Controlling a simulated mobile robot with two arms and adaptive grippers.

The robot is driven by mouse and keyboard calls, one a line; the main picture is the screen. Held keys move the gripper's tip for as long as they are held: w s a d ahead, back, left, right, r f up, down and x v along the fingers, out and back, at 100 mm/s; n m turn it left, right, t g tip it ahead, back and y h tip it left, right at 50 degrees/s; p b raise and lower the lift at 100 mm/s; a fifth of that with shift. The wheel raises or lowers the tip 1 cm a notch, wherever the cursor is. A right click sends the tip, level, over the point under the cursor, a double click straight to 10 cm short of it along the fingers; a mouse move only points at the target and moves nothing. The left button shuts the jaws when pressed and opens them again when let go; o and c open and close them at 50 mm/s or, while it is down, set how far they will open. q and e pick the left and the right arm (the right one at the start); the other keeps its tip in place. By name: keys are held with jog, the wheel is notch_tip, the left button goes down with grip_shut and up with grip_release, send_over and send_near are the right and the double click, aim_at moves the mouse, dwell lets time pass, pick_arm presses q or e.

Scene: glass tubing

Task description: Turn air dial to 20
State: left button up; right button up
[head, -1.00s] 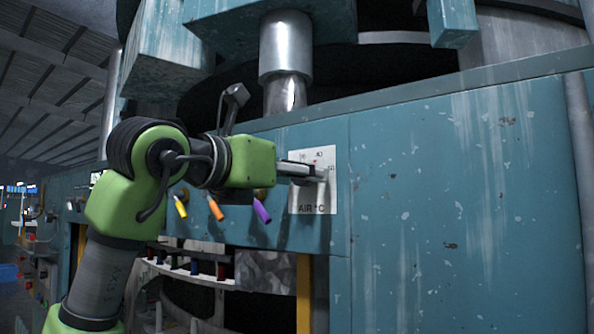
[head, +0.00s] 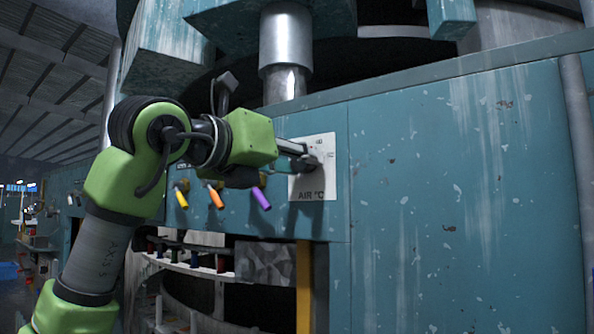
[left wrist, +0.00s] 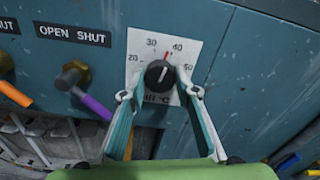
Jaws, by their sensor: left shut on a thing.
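The air dial (left wrist: 160,74) is a round black knob on a white scale plate (left wrist: 139,44), marked 20, 30, 40 and 50 in the left wrist view. A pale line on the knob points up and slightly right, between 30 and 40, where a short red mark also shows. My left gripper (left wrist: 160,88) has a fingertip on each side of the knob and is shut on it. In the head view, my left gripper (head: 312,160) reaches in from the left and covers the dial; the plate (head: 318,188) reads AIR °C. My right gripper is not in view.
Purple (head: 261,199), orange (head: 215,199) and yellow (head: 181,198) handles stick out of the teal panel (head: 450,200) left of the dial. Below them is an opening with a rack of coloured items (head: 195,264). The panel right of the plate is bare.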

pick_arm(q)
jog(key=n+b, duration=0.3)
jog(key=n, duration=0.1)
jog(key=shift+n, duration=0.3)
jog(key=n+b, duration=0.2)
jog(key=n, duration=0.2)
jog(key=shift+s+n+b, duration=0.1)
jog(key=shift+n+b, duration=0.2)
jog(key=shift+b, duration=0.05)
jog(key=n+b, duration=0.2)
jog(key=n, duration=0.2)
jog(key=shift+r, duration=0.1)
jog(key=shift+r+n+b, duration=0.1)
jog(key=shift+n+b, duration=0.75)
jog(key=shift+n, duration=0.95)
jog(key=o, duration=1.1)
jog(key=shift+a, duration=0.1)
